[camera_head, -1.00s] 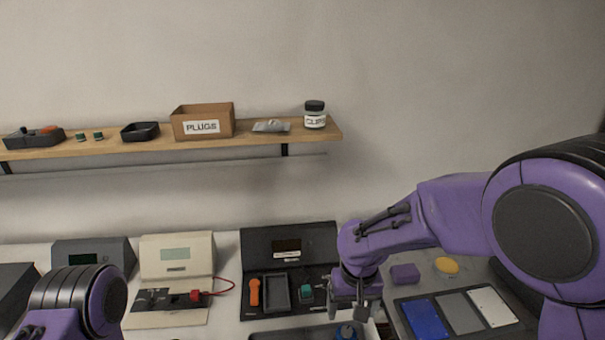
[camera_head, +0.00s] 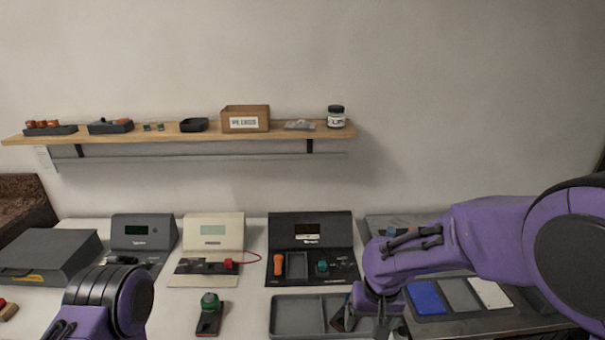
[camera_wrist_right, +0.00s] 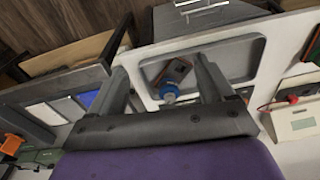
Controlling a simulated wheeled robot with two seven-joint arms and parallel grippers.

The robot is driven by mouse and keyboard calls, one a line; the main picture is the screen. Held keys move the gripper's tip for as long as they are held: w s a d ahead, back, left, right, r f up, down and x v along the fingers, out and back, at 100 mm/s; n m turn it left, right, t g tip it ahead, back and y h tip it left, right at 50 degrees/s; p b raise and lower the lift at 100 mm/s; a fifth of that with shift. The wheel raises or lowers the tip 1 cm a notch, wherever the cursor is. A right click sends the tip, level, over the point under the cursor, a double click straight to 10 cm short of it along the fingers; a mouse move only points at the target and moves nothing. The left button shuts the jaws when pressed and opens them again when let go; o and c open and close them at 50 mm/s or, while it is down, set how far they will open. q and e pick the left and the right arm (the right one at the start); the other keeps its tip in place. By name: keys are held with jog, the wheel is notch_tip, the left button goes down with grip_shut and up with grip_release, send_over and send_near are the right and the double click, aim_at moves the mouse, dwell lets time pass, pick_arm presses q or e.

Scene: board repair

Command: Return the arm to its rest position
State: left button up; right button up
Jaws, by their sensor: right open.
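My right arm, purple, comes in from the right. Its gripper (camera_head: 368,318) is near the right end of a grey tray (camera_head: 298,301) in front of the black station. In the right wrist view the gripper's two fingers (camera_wrist_right: 165,85) stand apart with nothing held.
A black station (camera_head: 311,227), a cream station (camera_head: 214,232) and a grey station (camera_head: 143,232) stand along the back. A green-topped part (camera_head: 209,310) stands on the white table. Blue, grey and white pads (camera_head: 427,298) lie at right. A wooden shelf (camera_head: 280,132) spans the wall.

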jog(key=w+d+f+m+t, duration=0.3)
jog(key=w+d+f+t, duration=0.1)
jog(key=w+f+t, duration=0.15)
jog(key=s+d+f+m+t+h, duration=0.1)
jog(key=s+d+f+m+h, duration=0.1)
jog(key=s+d+f, duration=0.55)
pick_arm(q)
jog(key=shift+w+f+b, duration=0.2)
jog(key=shift+f+b, duration=0.2)
jog(key=shift+f, duration=0.1)
jog(key=shift+w+f+b, duration=0.2)
jog(key=shift+f+b, duration=0.2)
jog(key=shift+f, duration=0.05)
pick_arm(e)
jog(key=s+d+f+g, duration=0.1)
jog(key=s+f, duration=0.2)
jog(key=s, duration=0.4)
jog(key=s+d+f+m+g+h, duration=0.1)
jog(key=s+d+f, duration=0.1)
jog(key=s+f, duration=0.2)
jog(key=s+d+f+g, duration=0.1)
jog(key=s+f, duration=0.3)
jog(key=s, duration=0.7)
jog(key=shift+d+g+h, duration=0.2)
jog(key=shift+g+h, duration=0.1)
jog(key=shift+g, duration=0.15)
jog(key=shift+s, duration=0.1)
